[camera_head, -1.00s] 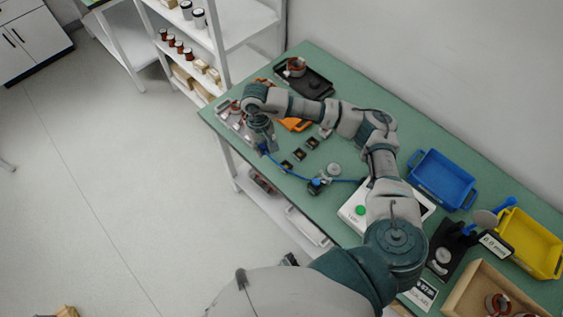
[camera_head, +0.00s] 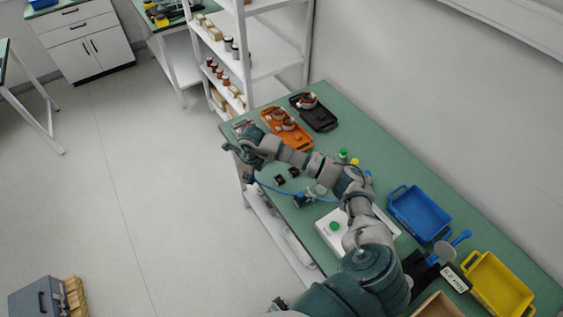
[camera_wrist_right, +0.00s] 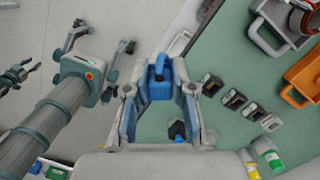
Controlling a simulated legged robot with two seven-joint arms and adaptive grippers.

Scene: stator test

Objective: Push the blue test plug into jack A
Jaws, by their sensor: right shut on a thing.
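My right gripper (camera_wrist_right: 160,95) is shut on the blue test plug (camera_wrist_right: 161,84), which sits between its fingertips in the right wrist view. In the head view the right gripper (camera_head: 246,170) hangs at the table's left front edge, partly hidden by its own wrist. A blue cable (camera_head: 275,190) runs from there to a small dark and blue device (camera_head: 303,200). Several dark square blocks, possibly the jacks, lie on the table apart from the plug; one shows in the right wrist view (camera_wrist_right: 233,101). Their letters are too small to read.
An orange tray (camera_head: 268,117) and a black tray (camera_head: 327,124) stand at the table's far end. A white box (camera_head: 325,239) with a green button stands mid-table. A blue bin (camera_head: 392,191) and a yellow bin (camera_head: 530,309) stand to the right. White shelves (camera_head: 275,70) rise behind.

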